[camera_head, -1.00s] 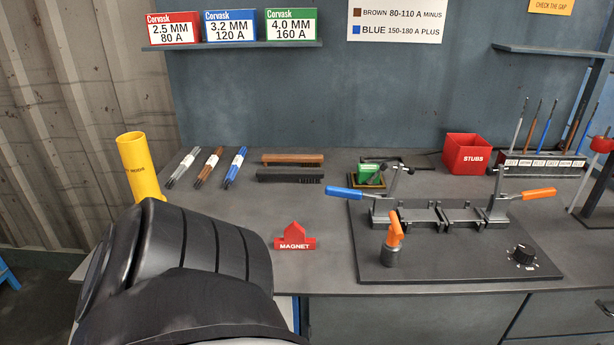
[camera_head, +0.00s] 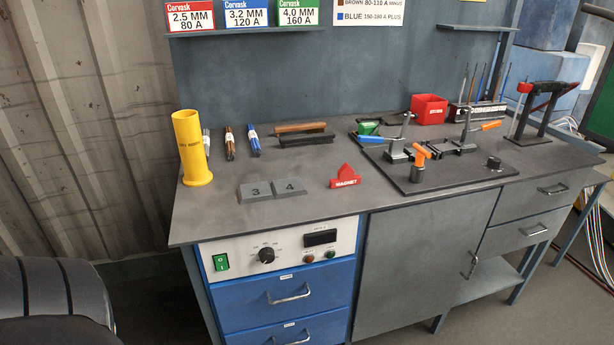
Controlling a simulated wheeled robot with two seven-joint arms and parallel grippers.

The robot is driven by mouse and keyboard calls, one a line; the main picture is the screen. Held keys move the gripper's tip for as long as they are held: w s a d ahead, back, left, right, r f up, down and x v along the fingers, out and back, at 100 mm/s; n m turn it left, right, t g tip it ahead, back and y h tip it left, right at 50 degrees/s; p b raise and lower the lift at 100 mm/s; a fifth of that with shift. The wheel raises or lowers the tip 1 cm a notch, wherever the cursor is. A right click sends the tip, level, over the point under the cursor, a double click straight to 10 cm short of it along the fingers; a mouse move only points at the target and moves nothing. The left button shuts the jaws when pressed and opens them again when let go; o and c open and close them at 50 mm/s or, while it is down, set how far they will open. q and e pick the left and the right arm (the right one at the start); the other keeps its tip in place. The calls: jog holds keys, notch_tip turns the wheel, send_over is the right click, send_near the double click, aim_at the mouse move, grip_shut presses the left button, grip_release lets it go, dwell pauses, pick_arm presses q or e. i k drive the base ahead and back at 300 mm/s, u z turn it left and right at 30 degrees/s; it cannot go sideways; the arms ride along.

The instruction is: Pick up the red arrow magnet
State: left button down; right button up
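The red arrow magnet (camera_head: 345,177) is a house-shaped red block with white "MAGNET" lettering. It stands on the grey workbench top (camera_head: 225,219) near the front edge, left of the black fixture plate. Nothing touches it. A black rounded part of my own left arm shows at the lower left corner, well away from the magnet. Neither of my grippers is in view.
Two grey blocks marked 3 and 4 (camera_head: 272,190) lie left of the magnet. A yellow tube (camera_head: 192,150) stands at the bench's left end. The fixture plate (camera_head: 440,178) with clamps is to the right. Brushes (camera_head: 303,133) and rod bundles lie behind.

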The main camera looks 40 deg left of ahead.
aim_at(345, 178)
jog(key=u, duration=1.65)
jog(key=i, duration=0.15)
jog(key=u, duration=0.05)
